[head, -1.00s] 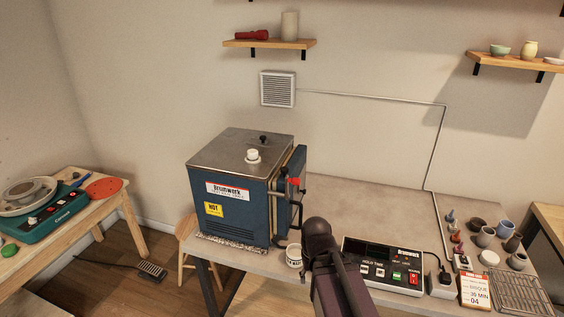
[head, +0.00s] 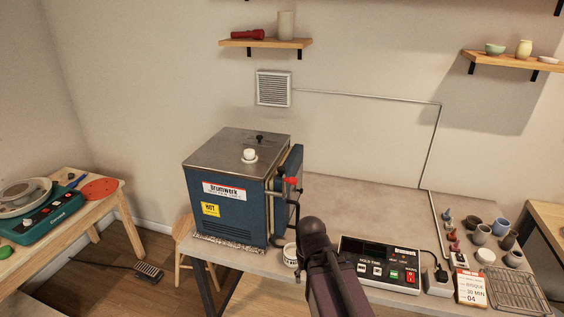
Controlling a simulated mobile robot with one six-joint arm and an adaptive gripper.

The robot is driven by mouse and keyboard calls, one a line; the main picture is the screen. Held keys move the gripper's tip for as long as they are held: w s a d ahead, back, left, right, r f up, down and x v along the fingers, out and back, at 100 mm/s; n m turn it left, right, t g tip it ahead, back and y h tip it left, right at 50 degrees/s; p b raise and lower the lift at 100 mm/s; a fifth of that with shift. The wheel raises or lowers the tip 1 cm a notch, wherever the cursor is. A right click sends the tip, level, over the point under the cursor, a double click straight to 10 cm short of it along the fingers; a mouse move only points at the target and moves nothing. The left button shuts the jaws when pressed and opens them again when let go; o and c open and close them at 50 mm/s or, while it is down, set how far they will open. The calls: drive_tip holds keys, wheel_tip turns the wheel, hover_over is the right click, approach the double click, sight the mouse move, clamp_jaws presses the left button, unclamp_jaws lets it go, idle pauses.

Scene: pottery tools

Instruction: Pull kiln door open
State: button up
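The blue kiln (head: 236,200) with a grey metal lid stands on the left of the worktable. Its door (head: 294,184) is on the right side, seen nearly edge-on, with a red-tipped latch (head: 291,181) and a dark bar handle (head: 292,214). I cannot tell from this angle whether the door stands ajar. My arm reaches up from the bottom, right of the kiln. Its end is near the lower part of the handle.
A white cup (head: 291,255) stands close to the left of my arm. A control box (head: 380,262) is to the right. Several small pots (head: 480,235) and a wire rack (head: 516,290) are farther right. The table (head: 365,205) behind the arm is clear.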

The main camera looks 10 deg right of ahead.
drive_tip(key=shift+r, duration=0.15)
drive_tip(key=c, duration=0.3)
drive_tip(key=shift+r+p, duration=0.3)
drive_tip(key=shift+p, duration=0.1)
clamp_jaws()
drive_tip(key=w+r+n+h+p, duration=0.1)
drive_tip(key=w+r+p, duration=0.2)
drive_tip(key=r+p, duration=0.7)
drive_tip(key=w+r+n+p, duration=0.2)
drive_tip(key=w+r+p, duration=0.2)
drive_tip(key=r+p, duration=0.6)
drive_tip(key=w+a+r+n+h, duration=0.2)
drive_tip(key=w+a+n, duration=0.2)
drive_tip(key=w, duration=0.3)
drive_tip(key=w+a+r+n+h+p, duration=0.1)
drive_tip(key=w+a+n, duration=0.3)
drive_tip(key=w, duration=0.4)
drive_tip(key=w+a+r+n+h+p, duration=0.1)
drive_tip(key=w+a+r+n+h, duration=0.2)
drive_tip(key=w+n, duration=0.3)
drive_tip(key=shift+w+a+h, duration=0.4)
drive_tip(key=shift+w+a, duration=0.2)
drive_tip(key=shift+w, duration=0.15)
drive_tip(key=shift+w+a+r+n, duration=0.25)
drive_tip(key=shift+n, duration=0.35)
